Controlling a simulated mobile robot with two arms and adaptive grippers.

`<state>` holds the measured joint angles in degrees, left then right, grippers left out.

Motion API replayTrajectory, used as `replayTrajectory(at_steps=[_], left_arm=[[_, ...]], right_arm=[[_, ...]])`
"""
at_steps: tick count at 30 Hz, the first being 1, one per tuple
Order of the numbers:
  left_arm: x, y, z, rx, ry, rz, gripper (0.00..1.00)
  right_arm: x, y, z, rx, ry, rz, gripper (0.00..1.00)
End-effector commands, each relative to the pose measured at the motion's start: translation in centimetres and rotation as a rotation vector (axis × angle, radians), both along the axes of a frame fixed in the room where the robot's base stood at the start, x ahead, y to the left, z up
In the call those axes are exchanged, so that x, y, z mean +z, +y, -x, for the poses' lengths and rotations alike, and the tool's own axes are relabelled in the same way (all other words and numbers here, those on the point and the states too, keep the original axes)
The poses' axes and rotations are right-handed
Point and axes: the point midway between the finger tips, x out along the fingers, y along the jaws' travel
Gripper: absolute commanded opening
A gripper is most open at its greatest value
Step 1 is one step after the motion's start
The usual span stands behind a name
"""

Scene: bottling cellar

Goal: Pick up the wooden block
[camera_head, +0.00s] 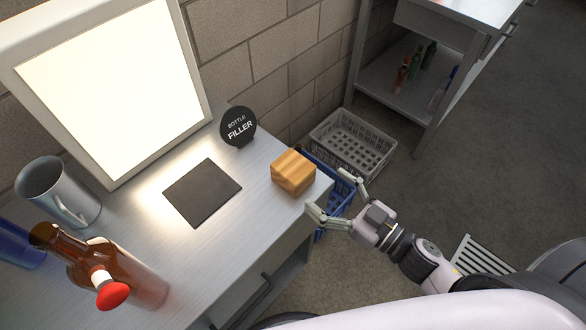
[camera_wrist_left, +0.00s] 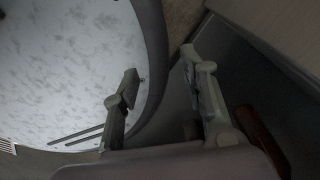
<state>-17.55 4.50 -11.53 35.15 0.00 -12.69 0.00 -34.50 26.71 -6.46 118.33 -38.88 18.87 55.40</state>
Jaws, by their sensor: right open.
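The wooden block (camera_head: 293,172) is a light-brown cube with visible grain. It sits on the right edge of the grey workbench (camera_head: 135,240). My right gripper (camera_head: 328,190) is open and empty, just right of the block and beyond the bench edge, with its fingers pointing towards the block. The fingers are apart from the block. My left gripper shows only in the left wrist view (camera_wrist_left: 160,64). Its fingers are spread with nothing between them, and the block does not show there.
On the bench are a dark square mat (camera_head: 202,192), a round bottle filler sign (camera_head: 239,126), a metal mug (camera_head: 58,190), a brown bottle (camera_head: 128,272) and a bright light panel (camera_head: 115,85). A blue crate (camera_head: 338,200) and a grey crate (camera_head: 352,143) stand on the floor beside it.

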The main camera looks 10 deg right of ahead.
Motion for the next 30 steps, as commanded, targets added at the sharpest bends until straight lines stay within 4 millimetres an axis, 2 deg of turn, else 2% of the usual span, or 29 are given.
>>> replayTrajectory(at_steps=[1,6,14,21,30], left_arm=[[0.4,-0.1,-0.6,0.000,-0.008,0.001,0.40],[0.9,-0.2,-1.7,0.000,-0.027,0.004,0.40],[1.2,-0.1,-1.5,0.000,-0.023,0.003,0.40],[2.0,-0.1,-0.9,0.001,-0.014,0.002,0.40],[2.0,0.0,-0.8,0.001,-0.012,0.001,0.40]], right_arm=[[0.3,0.6,-0.9,0.000,-0.004,-0.001,0.82],[0.1,1.9,-3.0,-0.001,0.000,-0.001,0.82],[0.1,3.2,-4.4,-0.002,-0.001,-0.002,0.82],[0.0,5.5,-7.0,-0.001,-0.002,-0.001,0.82],[-0.2,6.0,-7.6,-0.001,0.001,0.000,0.82]])
